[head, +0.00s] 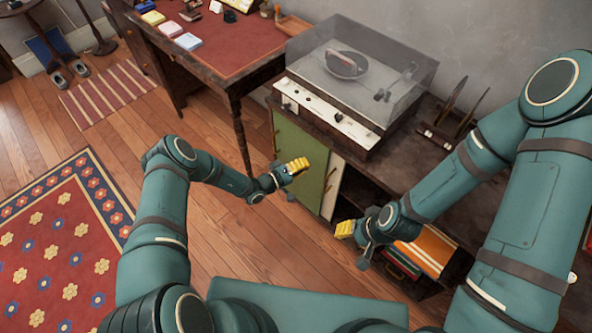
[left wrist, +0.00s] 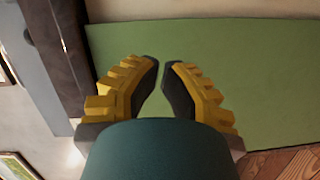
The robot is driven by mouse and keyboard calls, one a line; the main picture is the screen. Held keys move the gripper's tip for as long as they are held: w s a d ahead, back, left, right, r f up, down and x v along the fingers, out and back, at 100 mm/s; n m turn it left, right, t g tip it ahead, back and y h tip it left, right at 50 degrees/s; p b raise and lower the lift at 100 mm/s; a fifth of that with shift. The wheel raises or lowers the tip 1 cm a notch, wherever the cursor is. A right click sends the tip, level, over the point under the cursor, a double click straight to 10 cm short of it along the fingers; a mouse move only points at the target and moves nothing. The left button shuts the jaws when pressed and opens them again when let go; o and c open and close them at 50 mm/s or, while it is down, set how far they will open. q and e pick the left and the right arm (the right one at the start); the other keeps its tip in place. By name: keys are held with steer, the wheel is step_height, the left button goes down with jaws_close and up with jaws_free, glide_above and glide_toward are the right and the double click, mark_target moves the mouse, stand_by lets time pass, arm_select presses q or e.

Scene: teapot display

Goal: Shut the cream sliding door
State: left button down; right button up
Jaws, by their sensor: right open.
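The cream sliding door (head: 332,187) shows as a narrow upright strip on the cabinet front, with a slim handle on it. It stands just right of the green door (head: 312,152), which covers most of it or meets it. In the left wrist view a cream band (left wrist: 215,8) runs along the top beside the green panel (left wrist: 250,75). My left gripper (head: 297,167) is in front of the green door, left of the cream strip; its fingers (left wrist: 162,75) are apart and empty. My right gripper (head: 345,229) is open and empty, below and right of the cream strip.
Right of the cream strip the cabinet (head: 430,178) is open and dark, with orange and white sleeves (head: 435,246) low inside. A record player (head: 350,85) with a clear cover stands on top. A red-topped desk (head: 225,45) stands to the left. Wooden floor (head: 245,220) lies in front.

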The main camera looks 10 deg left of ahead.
mark_target(325, 163)
arm_select(q)
steer(key=b+x, duration=0.1)
steer(key=x, duration=0.4)
steer(key=shift+s+d+f, duration=0.1)
steer(key=shift+d+f, duration=0.05)
steer(key=shift+s+d+f, duration=0.15)
steer(key=shift+s+d, duration=0.6)
steer(key=shift+d, duration=0.05)
steer(key=shift+s+d+f, duration=0.15)
steer(key=shift+s+d, duration=0.2)
steer(key=shift+d, duration=0.15)
arm_select(e)
steer(key=shift+w+f, duration=0.2)
steer(key=shift+f, duration=0.5)
